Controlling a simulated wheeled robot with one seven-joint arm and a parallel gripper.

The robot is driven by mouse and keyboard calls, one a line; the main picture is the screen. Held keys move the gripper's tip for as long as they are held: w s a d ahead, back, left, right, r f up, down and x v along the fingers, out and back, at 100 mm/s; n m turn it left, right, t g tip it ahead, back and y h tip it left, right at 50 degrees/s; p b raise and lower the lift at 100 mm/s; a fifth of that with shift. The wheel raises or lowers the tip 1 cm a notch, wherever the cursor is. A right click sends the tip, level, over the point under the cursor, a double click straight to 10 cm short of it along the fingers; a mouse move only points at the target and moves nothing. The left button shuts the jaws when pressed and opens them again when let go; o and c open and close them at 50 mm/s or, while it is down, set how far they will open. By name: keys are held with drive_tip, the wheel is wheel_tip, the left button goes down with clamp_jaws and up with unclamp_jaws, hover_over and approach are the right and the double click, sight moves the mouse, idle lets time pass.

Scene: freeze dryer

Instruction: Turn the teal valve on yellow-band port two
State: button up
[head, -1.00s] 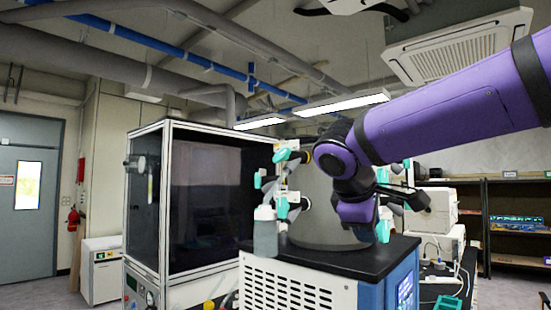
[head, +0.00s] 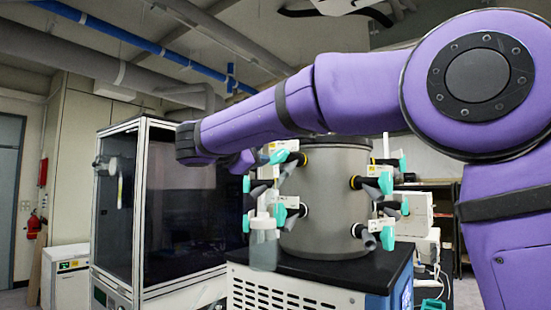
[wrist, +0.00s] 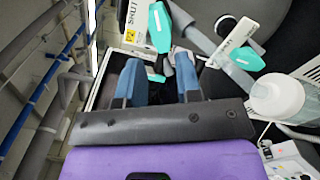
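The grey drum (head: 325,200) carries several side ports with teal valves. One teal valve (head: 279,156) is at the upper left of the drum, near a port with a yellow band (head: 304,159). In the wrist view, a teal valve (wrist: 160,28) lies just beyond my gripper (wrist: 157,62), beside a white label (wrist: 137,22) with a yellow mark; its lettering is hard to read. My gripper's blue fingers are apart with no valve clearly held. A smaller teal piece (wrist: 155,76) shows in the gap between them.
A clear bottle (head: 264,245) hangs from a left port and also shows in the wrist view (wrist: 277,97). Another teal valve (wrist: 247,59) is right of my fingers. A glass-fronted cabinet (head: 185,205) stands left of the drum. The black bench top (head: 335,270) lies below.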

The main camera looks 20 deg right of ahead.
sight(276, 157)
drive_tip(key=x, duration=0.7)
drive_tip(key=shift+w+d, duration=0.15)
drive_tip(key=shift+d, duration=0.1)
clamp_jaws()
